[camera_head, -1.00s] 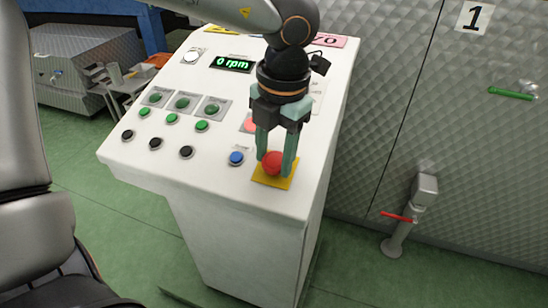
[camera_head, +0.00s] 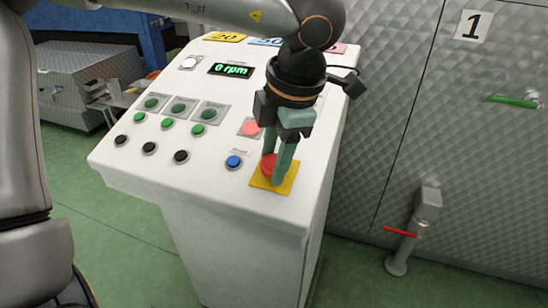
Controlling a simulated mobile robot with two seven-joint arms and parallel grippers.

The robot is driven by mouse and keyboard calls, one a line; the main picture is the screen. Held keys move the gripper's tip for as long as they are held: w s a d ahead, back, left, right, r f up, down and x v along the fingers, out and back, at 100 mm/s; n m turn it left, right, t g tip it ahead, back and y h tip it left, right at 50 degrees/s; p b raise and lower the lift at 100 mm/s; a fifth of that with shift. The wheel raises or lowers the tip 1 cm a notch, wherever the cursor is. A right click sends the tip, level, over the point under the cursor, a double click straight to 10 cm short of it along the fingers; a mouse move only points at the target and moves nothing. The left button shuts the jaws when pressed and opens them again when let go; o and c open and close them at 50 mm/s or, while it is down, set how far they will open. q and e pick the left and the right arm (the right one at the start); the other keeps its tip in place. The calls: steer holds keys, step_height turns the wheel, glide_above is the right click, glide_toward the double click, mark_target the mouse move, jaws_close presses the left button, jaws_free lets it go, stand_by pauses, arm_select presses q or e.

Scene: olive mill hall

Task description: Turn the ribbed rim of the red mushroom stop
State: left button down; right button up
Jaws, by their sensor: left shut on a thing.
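The red mushroom stop (camera_head: 267,163) sits on a yellow square plate (camera_head: 262,183) at the near right corner of the white control desk. My left gripper (camera_head: 274,169) points down over it, its green fingers shut on the red stop, one on either side. The near finger covers the right part of the stop, and the ribs of its rim are too small to make out. My right gripper is not in view.
A blue button (camera_head: 233,162) is close to the left of the stop, and a lit red button (camera_head: 250,128) is just behind. Several green and black buttons lie further left. A display (camera_head: 231,70) reads 0 rpm. A metal wall (camera_head: 450,120) stands to the right.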

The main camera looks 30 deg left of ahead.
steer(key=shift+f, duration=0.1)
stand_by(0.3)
arm_select(q)
steer(key=c, duration=0.6)
jaws_free()
steer(key=shift+c, duration=0.2)
steer(key=o, duration=0.3)
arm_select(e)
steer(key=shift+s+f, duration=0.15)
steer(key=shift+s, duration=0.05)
arm_select(q)
steer(key=shift+o, duration=0.2)
steer(key=p+v, duration=0.3)
steer(key=v, duration=0.9)
steer(key=shift+r, duration=0.25)
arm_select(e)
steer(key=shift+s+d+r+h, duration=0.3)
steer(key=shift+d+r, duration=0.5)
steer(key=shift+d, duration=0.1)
arm_select(q)
steer(key=shift+d, duration=0.1)
